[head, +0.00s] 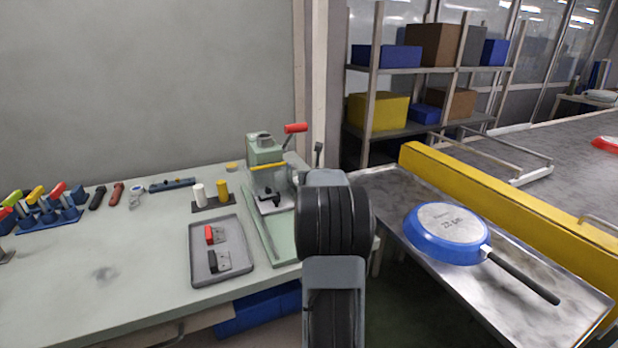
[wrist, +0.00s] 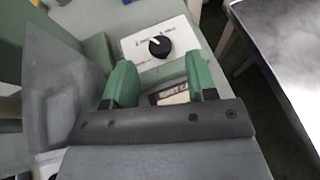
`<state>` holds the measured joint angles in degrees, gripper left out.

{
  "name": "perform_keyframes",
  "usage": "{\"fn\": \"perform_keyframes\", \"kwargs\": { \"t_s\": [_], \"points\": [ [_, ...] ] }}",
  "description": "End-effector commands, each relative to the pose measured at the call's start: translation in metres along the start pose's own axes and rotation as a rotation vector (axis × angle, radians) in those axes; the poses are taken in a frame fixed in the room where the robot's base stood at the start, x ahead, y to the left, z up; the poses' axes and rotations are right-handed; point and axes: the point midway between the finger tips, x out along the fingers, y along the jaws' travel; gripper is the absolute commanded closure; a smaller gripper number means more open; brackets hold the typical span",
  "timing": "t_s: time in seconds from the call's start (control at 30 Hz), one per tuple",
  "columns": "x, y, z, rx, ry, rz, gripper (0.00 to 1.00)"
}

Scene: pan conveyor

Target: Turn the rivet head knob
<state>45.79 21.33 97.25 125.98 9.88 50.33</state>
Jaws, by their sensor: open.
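The rivet head knob (wrist: 159,46) is a round black knob with a pale pointer mark on a white panel (wrist: 135,48) with small markings. It shows in the wrist view, ahead of my gripper (wrist: 160,75). My gripper has green fingers, spread apart and empty, with the knob beyond the gap between them and apart from them. In the head view my arm hides the knob and my gripper. The green riveting press (head: 268,155) with a red-handled lever (head: 295,128) stands on the bench just left of my arm.
A clear guard (wrist: 62,95) stands close at the left in the wrist view. A grey tray (head: 221,275) with small parts lies on the bench (head: 100,285). A blue pan (head: 432,250) lies upside down on the metal table at right, beside a yellow rail (head: 520,205).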

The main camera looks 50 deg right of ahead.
Motion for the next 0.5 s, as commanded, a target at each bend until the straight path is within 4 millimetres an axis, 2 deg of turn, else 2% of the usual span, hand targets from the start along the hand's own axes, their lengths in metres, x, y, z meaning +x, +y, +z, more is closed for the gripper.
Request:
{"fn": "perform_keyframes", "kwargs": {
  "t_s": [0.2,0.5],
  "points": [
    [0.026,0.0,0.001,0.0,0.0,0.0,0.48],
    [0.037,0.0,0.0,-0.001,0.0,0.0,0.48]
  ]
}}
